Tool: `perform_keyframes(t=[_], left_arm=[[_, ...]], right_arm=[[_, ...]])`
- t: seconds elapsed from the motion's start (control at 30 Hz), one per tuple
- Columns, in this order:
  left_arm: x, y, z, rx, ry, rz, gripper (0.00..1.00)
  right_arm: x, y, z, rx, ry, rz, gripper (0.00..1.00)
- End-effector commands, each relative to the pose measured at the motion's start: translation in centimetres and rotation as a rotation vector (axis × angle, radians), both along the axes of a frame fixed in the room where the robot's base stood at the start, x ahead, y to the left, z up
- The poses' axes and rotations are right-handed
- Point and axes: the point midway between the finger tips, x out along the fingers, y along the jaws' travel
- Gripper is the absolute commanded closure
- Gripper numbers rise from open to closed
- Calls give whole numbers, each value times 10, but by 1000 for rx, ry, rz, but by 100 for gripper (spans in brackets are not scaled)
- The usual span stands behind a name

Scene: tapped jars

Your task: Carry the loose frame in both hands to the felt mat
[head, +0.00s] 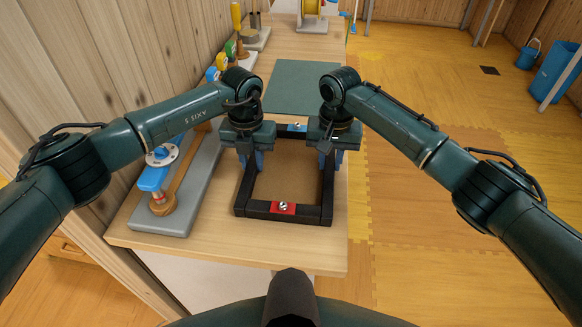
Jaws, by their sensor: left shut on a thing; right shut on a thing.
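The loose frame (258,207) is a dark square frame with a red piece at the middle of its near side and a blue piece on its far side. It is over the wooden bench, and I cannot tell whether it touches the top. My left gripper (250,160) is shut on its left side and my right gripper (329,158) is shut on its right side, both toward the far end. The felt mat (290,82) is a flat dark green sheet farther along the bench, beyond the frame. My wrists hide part of the frame's far corners and the mat's near edge.
A grey stand (176,205) with a blue-topped device is left of the frame, by the wooden wall. Several coloured knobs, a yellow-handled tool (237,22) and a yellow spool (311,8) stand farther back. The bench's right edge (346,215) is close to the frame.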

Motion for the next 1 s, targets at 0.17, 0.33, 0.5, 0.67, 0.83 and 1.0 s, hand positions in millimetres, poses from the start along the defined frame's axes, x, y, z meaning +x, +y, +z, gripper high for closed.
perform_keyframes(t=[0.17, 0.33, 0.5, 0.67, 0.83, 1.0], left_arm=[[0, 0, 0, 1, -1, 1, 100], [0, 1, 0, 1, -1, 1, 100], [1, 1, 4, 1, -2, 1, 100], [1, 1, 14, 1, -2, 1, 100], [1, 1, 32, 1, -1, 2, 100], [1, 1, 48, 1, -1, 2, 100]], right_arm=[[0, 0, 0, -1, 0, -1, 100], [0, -1, 0, -1, 0, -1, 100], [1, 0, 4, 0, -2, -1, 100], [1, -1, 14, 0, -2, -1, 100], [1, -1, 32, -1, -1, -1, 100], [0, -1, 48, -1, -1, -1, 100]])
